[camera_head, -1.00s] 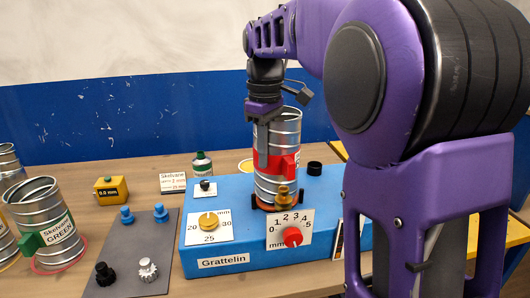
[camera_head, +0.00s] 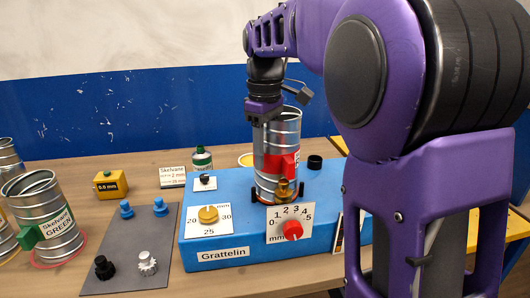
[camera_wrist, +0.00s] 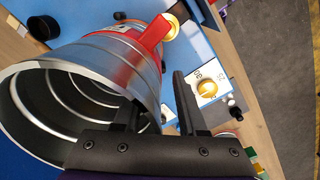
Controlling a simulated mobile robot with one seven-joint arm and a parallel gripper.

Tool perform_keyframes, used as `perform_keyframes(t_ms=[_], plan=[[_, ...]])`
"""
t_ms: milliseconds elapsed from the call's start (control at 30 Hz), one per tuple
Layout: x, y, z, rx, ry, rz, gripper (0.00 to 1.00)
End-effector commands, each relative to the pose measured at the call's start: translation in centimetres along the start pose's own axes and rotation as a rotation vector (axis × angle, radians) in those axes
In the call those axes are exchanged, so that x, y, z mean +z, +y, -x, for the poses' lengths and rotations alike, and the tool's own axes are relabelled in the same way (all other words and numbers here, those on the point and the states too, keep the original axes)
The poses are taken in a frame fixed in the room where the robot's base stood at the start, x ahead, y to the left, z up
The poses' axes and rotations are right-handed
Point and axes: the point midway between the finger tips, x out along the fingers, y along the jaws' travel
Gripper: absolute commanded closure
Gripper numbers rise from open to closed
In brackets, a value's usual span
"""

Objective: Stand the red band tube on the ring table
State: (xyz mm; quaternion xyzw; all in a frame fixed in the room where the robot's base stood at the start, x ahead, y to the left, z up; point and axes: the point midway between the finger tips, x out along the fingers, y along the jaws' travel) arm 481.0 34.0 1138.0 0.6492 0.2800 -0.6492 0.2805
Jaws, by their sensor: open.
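The red band tube (camera_head: 274,160) is a ribbed metal cylinder with a red band and a red tab. It stands upright on the blue Grattelin unit (camera_head: 222,255), its foot among small dark and orange parts (camera_head: 254,195). I cannot make out a separate ring table under it. My gripper (camera_head: 262,120) is open at the tube's upper left side. In the wrist view the tube's open mouth (camera_wrist: 60,110) faces the camera. My gripper's dark fingers (camera_wrist: 155,92) are spread there, one overlapping the tube wall, one right of it. Whether either touches is unclear.
A brass knob (camera_head: 283,188) stands close in front of the tube. A yellow dial (camera_head: 208,214) and a red dial (camera_head: 293,230) are on the unit. A green-tabbed tube (camera_head: 44,220) stands at left, near a grey mat (camera_head: 130,245) with several knobs.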

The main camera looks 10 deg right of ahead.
Motion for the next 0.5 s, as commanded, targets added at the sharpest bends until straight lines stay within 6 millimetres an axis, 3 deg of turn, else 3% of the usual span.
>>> perform_keyframes(t_ms=[133,267,500], plan=[[0.0,0.0,0.1,-0.001,-0.001,0.000,0.59],[0.0,0.0,1.5,0.000,0.000,0.000,0.59],[-0.1,0.1,7.0,0.002,0.003,0.000,0.59]])
